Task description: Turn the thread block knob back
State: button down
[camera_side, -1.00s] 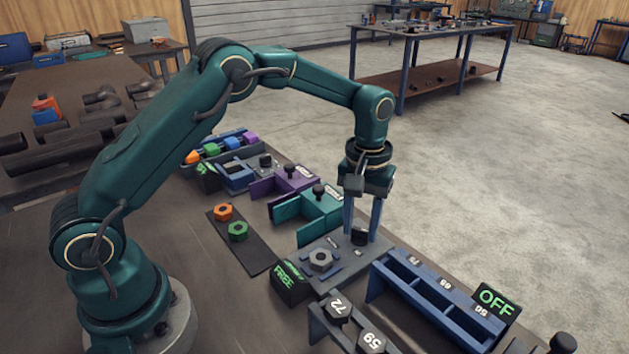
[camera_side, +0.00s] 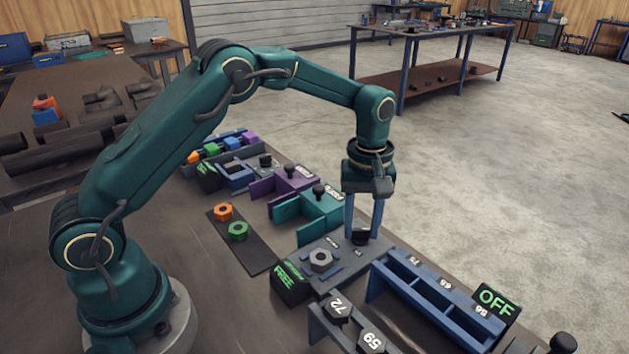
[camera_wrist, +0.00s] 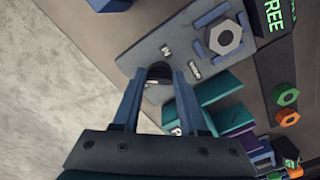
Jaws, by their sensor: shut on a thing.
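The thread block (camera_side: 322,274) is a grey plate with a hex nut (camera_side: 320,260) on it and a black knob (camera_side: 360,237) at its far right end. My gripper (camera_side: 361,230) points straight down and is shut on the knob. In the wrist view my two blue fingers (camera_wrist: 158,75) stand on either side of the dark knob (camera_wrist: 159,71), which they partly hide. The plate (camera_wrist: 200,50) shows small white labels near the knob.
A teal fixture (camera_side: 310,215) and a purple one (camera_side: 285,184) stand behind the block. A blue rack (camera_side: 420,290) and an OFF sign (camera_side: 496,301) are at right. Orange and green nuts (camera_side: 238,231) lie on a dark strip at left.

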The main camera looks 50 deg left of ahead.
aim_at(361, 230)
jog(key=shift+c, duration=2.2)
grip_release()
jog(key=shift+r, duration=2.6)
